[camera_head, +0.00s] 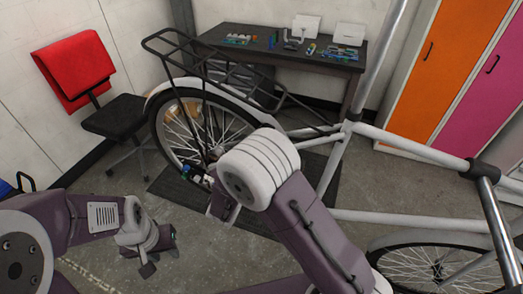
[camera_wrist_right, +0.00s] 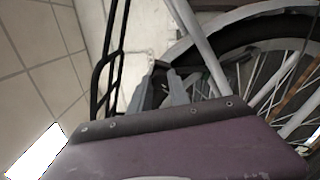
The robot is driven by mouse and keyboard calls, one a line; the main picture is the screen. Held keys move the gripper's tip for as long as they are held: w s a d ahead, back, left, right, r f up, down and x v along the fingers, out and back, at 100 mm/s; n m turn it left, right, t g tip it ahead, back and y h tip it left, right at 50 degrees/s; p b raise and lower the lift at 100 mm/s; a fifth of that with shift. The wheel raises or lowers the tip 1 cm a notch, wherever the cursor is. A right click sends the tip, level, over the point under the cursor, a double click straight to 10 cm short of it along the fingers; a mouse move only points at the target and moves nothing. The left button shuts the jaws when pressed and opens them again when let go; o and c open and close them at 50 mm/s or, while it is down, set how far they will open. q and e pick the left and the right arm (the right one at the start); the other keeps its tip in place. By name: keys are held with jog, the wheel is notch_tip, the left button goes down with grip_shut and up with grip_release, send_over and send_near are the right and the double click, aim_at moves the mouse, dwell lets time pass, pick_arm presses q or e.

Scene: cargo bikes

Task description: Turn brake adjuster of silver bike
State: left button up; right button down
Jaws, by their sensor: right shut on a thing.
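The silver bike (camera_head: 350,128) stands in the middle and right of the head view, with its rear wheel (camera_head: 203,128) and black rack at the left. In the right wrist view my right gripper (camera_wrist_right: 160,72) has its two grey fingers close together at a small dark part by the wheel. It is shut on this part, seemingly the brake adjuster, which the fingers mostly hide. In the head view my right arm's wrist covers the area by the wheel's lower edge. My left gripper (camera_head: 160,257) hangs at the lower left, away from the bike, its fingers apart and empty.
A dark workbench (camera_head: 290,56) with tools and small boxes stands behind the bike. A red and black chair (camera_head: 118,115) is at the left. Orange and pink lockers (camera_head: 425,75) stand at the right. A dark mat (camera_head: 172,184) lies under the rear wheel.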

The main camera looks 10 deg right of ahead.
jog(key=shift+m+b, duration=0.4)
jog(key=shift+b, duration=0.05)
jog(key=c, duration=1.2)
grip_release()
jog(key=shift+c, duration=0.2)
jog(key=b+v, duration=0.2)
jog(key=v, duration=0.7)
